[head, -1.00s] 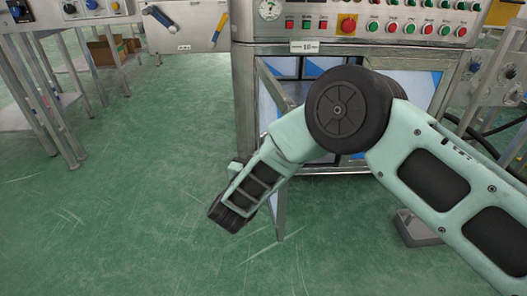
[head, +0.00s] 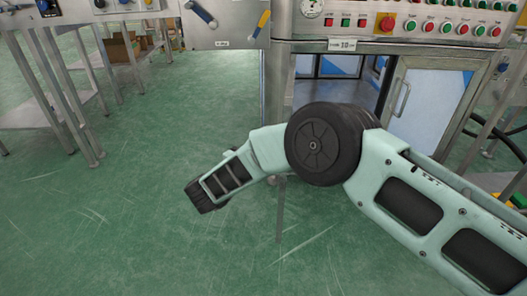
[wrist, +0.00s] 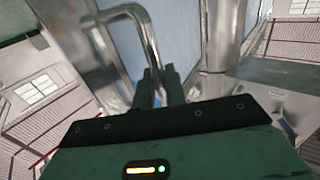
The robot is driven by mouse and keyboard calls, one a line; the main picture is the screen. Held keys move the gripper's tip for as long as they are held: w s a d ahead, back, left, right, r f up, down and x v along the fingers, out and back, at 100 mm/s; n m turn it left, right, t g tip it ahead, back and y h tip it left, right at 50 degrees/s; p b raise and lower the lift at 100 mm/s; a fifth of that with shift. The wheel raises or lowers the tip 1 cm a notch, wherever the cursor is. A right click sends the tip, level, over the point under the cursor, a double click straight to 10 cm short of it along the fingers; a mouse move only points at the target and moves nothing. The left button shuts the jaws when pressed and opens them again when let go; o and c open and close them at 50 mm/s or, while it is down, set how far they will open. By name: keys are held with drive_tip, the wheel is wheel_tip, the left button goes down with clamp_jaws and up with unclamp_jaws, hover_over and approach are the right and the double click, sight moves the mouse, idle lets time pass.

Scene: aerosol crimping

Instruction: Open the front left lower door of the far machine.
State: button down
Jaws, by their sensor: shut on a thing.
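The far machine (head: 350,46) stands at the upper right in the head view. Its front left lower door (head: 280,212) is swung out toward me, seen nearly edge-on and largely hidden behind my arm. The left opening shows blue panes inside. In the wrist view, the door's bluish panel (wrist: 186,32) and metal frame fill the upper middle. A bent chrome handle (wrist: 137,18) stands out from it. My gripper (wrist: 160,78) is shut on the lower part of this handle. In the head view my gripper is hidden.
The front right lower door (head: 424,106), with its own handle, looks closed. A metal bench (head: 45,115) and a grey panel with levers (head: 224,28) stand at the left and back. Green floor (head: 130,220) is clear left of my arm. Black hoses (head: 490,133) run at the right.

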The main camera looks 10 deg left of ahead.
drive_tip(key=shift+w+d, duration=0.1)
drive_tip(key=shift+w, duration=0.05)
drive_tip(key=c, duration=1.5)
unclamp_jaws()
drive_tip(key=shift+c, duration=0.2)
drive_tip(key=p+v, duration=0.4)
drive_tip(key=v, duration=1.3)
drive_tip(key=shift+s, duration=0.25)
drive_tip(key=shift+r, duration=0.1)
